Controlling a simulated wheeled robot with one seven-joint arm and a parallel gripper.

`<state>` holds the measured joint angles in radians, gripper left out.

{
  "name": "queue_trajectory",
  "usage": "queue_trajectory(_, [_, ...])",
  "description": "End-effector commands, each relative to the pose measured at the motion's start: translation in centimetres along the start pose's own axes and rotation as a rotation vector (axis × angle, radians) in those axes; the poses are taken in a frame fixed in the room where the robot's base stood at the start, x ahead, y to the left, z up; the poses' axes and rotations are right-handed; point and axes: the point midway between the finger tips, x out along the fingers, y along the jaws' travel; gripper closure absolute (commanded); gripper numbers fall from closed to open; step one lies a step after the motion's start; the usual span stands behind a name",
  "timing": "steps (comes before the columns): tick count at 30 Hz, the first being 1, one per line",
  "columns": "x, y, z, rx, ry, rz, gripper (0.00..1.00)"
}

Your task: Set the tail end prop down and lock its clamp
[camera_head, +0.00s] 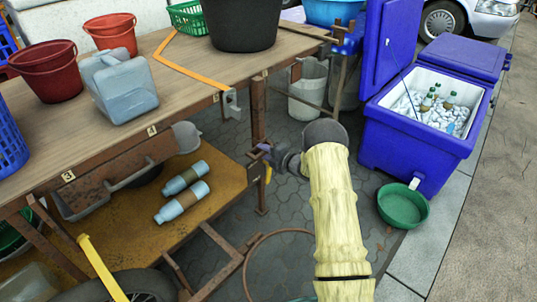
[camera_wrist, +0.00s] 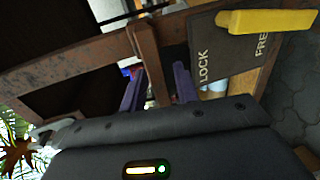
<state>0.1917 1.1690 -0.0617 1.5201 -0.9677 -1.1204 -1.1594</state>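My gripper (camera_head: 262,150) is at the near right end of the cart, just below the tabletop edge. In the wrist view its two purple fingers (camera_wrist: 158,88) stand either side of a narrow rusty upright bar (camera_wrist: 149,58), which looks like the tail prop. I cannot tell whether they touch it. The bar's lower end is hidden by my gripper's body. A dark plate (camera_wrist: 222,60) marked LOCK and FREE is to the right. A yellow lever (camera_wrist: 268,21) lies across its top, at the FREE end. A small yellow piece (camera_head: 268,174) shows under my gripper in the head view.
The cart's tabletop (camera_head: 185,85) carries buckets and a jug (camera_head: 120,88). Two bottles (camera_head: 183,190) lie on its lower shelf. A blue cooler (camera_head: 415,140) and a green basin (camera_head: 403,206) stand to the right of my arm. Paving under the cart's end is mostly clear.

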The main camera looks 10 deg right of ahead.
Motion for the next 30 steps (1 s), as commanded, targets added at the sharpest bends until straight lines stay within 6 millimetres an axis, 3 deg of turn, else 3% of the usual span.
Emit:
queue_trajectory(8, [-2.6, 0.3, 0.1, 0.002, -0.001, -0.001, 0.69])
queue_trajectory(24, [-13.4, 0.2, 0.1, 0.003, -0.004, -0.002, 0.69])
queue_trajectory(30, [-16.5, 0.1, 0.0, 0.001, -0.001, -0.001, 0.69])
